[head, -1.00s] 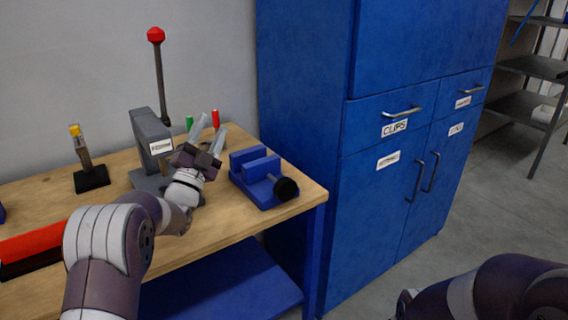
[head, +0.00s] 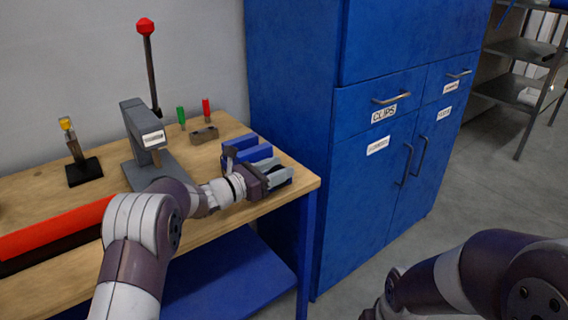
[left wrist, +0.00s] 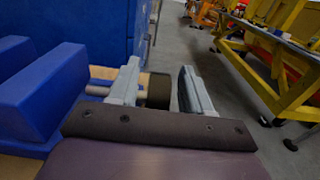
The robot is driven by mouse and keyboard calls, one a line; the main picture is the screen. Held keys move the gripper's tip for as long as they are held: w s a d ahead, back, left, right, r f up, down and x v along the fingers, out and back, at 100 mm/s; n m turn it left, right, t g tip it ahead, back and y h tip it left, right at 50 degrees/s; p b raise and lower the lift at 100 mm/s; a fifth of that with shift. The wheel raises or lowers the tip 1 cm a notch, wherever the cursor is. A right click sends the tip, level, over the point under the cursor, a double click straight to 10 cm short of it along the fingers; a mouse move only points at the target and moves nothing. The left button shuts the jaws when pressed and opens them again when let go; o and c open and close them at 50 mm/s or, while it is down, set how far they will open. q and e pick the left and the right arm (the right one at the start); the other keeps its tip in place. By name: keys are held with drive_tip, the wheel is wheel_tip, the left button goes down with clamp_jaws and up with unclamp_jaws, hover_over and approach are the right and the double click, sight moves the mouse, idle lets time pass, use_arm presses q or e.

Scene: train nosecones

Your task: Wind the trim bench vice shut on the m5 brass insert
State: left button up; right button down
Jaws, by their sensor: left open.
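The blue bench vice (head: 247,150) stands near the right end of the wooden bench. In the left wrist view its two blue jaw blocks (left wrist: 42,90) show at the left, with a gap between them. Its dark round knob (left wrist: 158,90) shows between the fingers of my left gripper (left wrist: 160,88). That gripper is open around the knob; I cannot tell whether a finger touches it. In the head view my left gripper (head: 280,174) covers the knob and the vice's front. I cannot make out the brass insert. My right gripper is out of view.
A grey press (head: 145,140) with a red-tipped lever stands left of the vice. Behind are green (head: 181,117) and red (head: 206,107) pegs and a small brown block (head: 204,134). A blue cabinet (head: 290,130) stands close at the bench's right end.

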use_arm(q)
drive_tip(key=shift+x, duration=1.2)
clamp_jaws()
drive_tip(key=shift+d+r+g+y+p, duration=0.1)
drive_tip(key=shift+g+y+p, duration=0.35)
drive_tip(key=shift+p, duration=0.25)
drive_tip(key=g+y+p, duration=0.1)
drive_tip(key=p, duration=0.3)
drive_tip(key=g+y+p, duration=0.1)
drive_tip(key=y+p, duration=0.1)
drive_tip(key=p, duration=0.2)
drive_tip(key=f+g+y+p, duration=0.1)
drive_tip(key=p, duration=0.3)
drive_tip(key=shift+w+d+y, duration=0.25)
drive_tip(key=shift+w+d, duration=0.05)
drive_tip(key=shift+d, duration=0.05)
drive_tip(key=shift+f+p, duration=0.4)
drive_tip(key=shift+p, duration=0.3)
